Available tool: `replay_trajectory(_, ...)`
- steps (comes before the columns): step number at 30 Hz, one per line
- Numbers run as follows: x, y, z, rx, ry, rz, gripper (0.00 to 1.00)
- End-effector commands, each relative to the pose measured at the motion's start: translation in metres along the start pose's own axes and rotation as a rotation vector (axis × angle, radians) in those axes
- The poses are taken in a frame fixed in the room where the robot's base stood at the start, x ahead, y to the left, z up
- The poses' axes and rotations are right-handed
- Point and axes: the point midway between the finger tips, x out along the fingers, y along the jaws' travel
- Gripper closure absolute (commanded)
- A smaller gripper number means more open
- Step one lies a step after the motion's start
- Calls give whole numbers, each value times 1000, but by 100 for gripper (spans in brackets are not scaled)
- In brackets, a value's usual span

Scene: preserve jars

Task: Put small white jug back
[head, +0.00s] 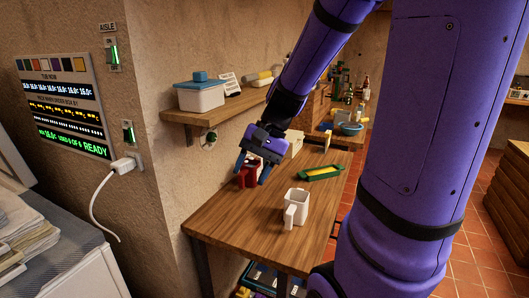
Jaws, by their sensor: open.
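The small white jug (296,208) stands upright on the wooden table (230,218), near its front right edge. Its handle side faces the camera. My gripper (251,176) is open above the table, to the left of and behind the jug, and apart from it. Its fingers point down at a dark red container (249,172), which stands between or just behind them; I cannot tell if they touch it.
A green and yellow tray (321,173) lies right of the gripper. A wall shelf (214,112) holds a white box with a blue lid (201,93). A blue bowl (351,128) stands farther back. The table's front left is clear.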

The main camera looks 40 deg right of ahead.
Motion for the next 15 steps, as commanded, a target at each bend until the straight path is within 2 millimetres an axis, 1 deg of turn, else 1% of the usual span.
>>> replay_trajectory(1,-5,-5,15,-75,30,31,49)
replay_trajectory(6,-19,-10,54,-302,136,135,49)
replay_trajectory(15,-48,-8,111,-678,361,277,49)
